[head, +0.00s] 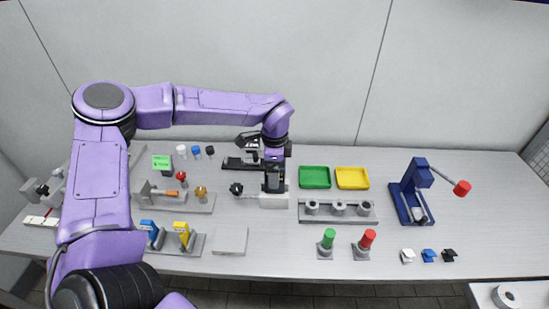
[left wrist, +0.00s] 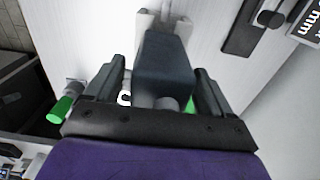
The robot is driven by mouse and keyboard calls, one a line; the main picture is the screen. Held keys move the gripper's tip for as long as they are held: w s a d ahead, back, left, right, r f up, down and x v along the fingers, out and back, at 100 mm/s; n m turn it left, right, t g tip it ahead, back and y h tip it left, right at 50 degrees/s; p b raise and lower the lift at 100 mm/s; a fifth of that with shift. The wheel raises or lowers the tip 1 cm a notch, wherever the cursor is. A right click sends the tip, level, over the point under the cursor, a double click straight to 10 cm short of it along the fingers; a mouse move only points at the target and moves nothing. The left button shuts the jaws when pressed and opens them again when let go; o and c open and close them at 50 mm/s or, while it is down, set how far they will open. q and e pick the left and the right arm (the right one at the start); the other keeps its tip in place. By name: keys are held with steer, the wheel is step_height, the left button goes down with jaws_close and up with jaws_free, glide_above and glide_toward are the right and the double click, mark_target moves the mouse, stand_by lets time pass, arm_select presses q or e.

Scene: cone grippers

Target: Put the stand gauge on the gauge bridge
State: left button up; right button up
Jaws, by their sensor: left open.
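A black upright instrument (head: 250,145) on a flat black base (head: 234,163) stands just behind and left of my left gripper; it looks like the stand gauge. A display marked "mm" (left wrist: 305,18) shows at the top right of the left wrist view. My left gripper (head: 273,186) points down over a light grey block (head: 275,201) with a black knob at its left. I cannot tell whether this block is the gauge bridge. In the left wrist view my gripper (left wrist: 160,90) is open, its fingers either side of a dark block (left wrist: 165,62), with gaps visible. My right gripper is out of view.
Green (head: 314,177) and yellow (head: 352,178) trays lie to the right, with a grey rack of rings (head: 338,212) in front. A blue lever press (head: 410,200) stands farther right. Blue and yellow items (head: 183,235) stand front left, beside a bare grey plate (head: 231,240).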

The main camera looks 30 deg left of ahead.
arm_select(q)
step_height(320, 180, up, 11)
steer(key=shift+b, duration=1.1)
steer(key=shift+r, duration=0.25)
